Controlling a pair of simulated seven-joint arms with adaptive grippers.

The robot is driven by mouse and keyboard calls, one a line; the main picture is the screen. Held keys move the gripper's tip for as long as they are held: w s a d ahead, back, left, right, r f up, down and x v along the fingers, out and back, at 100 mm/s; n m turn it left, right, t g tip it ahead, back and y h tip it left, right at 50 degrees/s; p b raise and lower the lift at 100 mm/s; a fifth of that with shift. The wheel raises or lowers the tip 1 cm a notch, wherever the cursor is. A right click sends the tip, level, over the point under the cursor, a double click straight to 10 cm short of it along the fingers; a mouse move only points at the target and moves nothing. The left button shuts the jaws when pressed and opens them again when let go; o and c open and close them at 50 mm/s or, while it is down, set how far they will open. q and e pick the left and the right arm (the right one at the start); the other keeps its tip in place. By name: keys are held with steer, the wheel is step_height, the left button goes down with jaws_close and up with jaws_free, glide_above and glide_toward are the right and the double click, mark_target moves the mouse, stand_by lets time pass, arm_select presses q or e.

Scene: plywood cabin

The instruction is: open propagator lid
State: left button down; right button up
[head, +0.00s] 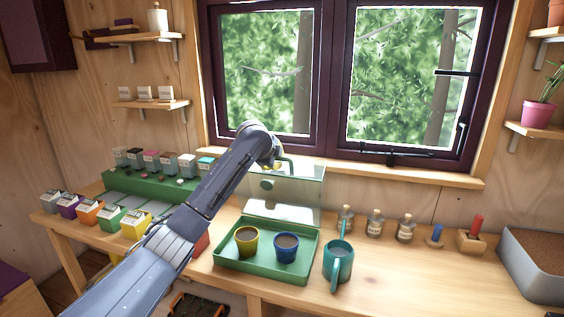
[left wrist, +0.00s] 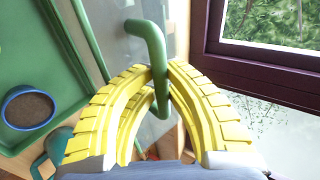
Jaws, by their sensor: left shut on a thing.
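The propagator is a green tray (head: 223,262) on the bench with a clear lid (head: 296,186). The lid stands raised, close to upright, along the tray's back edge. A yellow pot (head: 246,247) and a blue pot (head: 286,252), both with dark soil, stand in the tray. My left gripper (head: 279,164) is at the lid's top, partly hidden by its own arm. In the left wrist view, its yellow fingers (left wrist: 160,92) are shut on the bent green lid handle (left wrist: 147,32). My right gripper is not in view.
The window (head: 390,85) and its sill are close behind the raised lid. A teal watering can (head: 338,262) stands right of the tray, with corked bottles (head: 375,224) behind it. Colourful seed packets (head: 112,217) stand at the left. A grey soil bin (head: 540,280) stands far right.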

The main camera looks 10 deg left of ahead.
arm_select(q)
steer(key=shift+r, duration=0.35)
steer(key=c, duration=1.6)
jaws_free()
steer(key=shift+s, duration=0.1)
steer(key=shift+o, duration=1)
steer(key=shift+f, duration=0.15)
steer(key=v, duration=1.2)
